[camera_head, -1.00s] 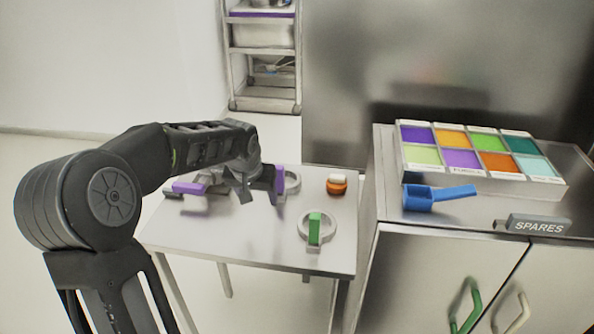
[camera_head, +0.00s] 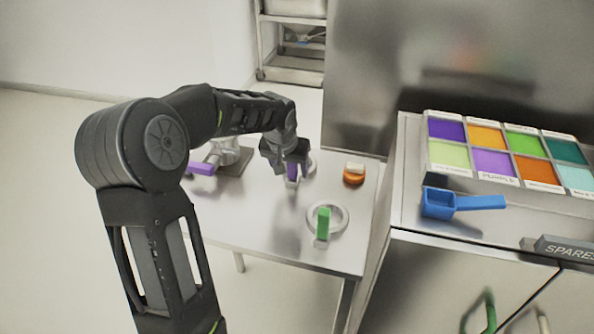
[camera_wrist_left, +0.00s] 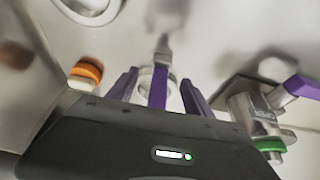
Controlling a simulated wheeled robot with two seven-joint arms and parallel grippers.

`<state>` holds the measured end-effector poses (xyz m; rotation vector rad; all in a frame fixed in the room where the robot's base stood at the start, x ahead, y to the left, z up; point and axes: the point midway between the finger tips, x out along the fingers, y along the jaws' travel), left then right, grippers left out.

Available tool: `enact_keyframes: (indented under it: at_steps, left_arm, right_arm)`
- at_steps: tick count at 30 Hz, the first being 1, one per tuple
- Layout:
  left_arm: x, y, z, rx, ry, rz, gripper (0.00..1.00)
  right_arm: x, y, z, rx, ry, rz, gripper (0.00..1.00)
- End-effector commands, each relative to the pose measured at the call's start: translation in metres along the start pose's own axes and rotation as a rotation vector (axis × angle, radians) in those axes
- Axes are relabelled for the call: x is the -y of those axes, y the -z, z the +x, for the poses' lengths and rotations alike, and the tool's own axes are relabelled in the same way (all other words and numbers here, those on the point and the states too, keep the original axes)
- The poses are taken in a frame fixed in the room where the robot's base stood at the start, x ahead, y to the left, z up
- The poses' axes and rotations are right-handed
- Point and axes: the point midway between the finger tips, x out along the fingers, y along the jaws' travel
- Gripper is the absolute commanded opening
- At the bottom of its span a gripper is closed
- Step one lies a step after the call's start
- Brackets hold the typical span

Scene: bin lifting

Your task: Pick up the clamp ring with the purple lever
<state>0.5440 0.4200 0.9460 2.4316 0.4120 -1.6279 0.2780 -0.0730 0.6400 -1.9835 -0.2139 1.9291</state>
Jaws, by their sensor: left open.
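The clamp ring with the purple lever lies on the small table; its lever (camera_head: 292,172) and part of its pale ring (camera_head: 312,163) show in the head view. My left gripper (camera_head: 287,168) is open above it, pointing down. In the left wrist view the purple lever (camera_wrist_left: 158,90) stands between the two spread fingers, with a gap on each side. The ring is partly hidden there behind the lever and the gripper body. My right gripper is not in view.
A clamp ring with a green lever (camera_head: 323,223) lies nearer the front of the table (camera_head: 260,225). An orange-and-white piece (camera_head: 354,174) is to the right. A metal fixture with a purple handle (camera_head: 202,168) stands left. A blue scoop-like part (camera_head: 438,203) lies on the cabinet.

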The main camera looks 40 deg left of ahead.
Motion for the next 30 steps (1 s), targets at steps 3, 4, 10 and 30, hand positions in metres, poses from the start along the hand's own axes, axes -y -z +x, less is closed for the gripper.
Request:
enact_keyframes:
  at_steps: [3,4,10,30]
  left_arm:
    - [0.000,0.000,0.001,-0.001,0.000,0.000,0.60]
    - [0.000,0.000,0.001,-0.001,0.000,0.000,0.60]
    - [0.000,0.000,0.004,0.000,0.000,0.000,0.60]
    - [0.001,-0.002,0.053,-0.002,0.000,0.000,0.60]
  right_arm:
    - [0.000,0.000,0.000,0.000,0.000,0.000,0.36]
    - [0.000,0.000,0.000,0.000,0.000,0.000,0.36]
    - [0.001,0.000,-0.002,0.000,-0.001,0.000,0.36]
    - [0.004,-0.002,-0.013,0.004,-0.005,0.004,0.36]
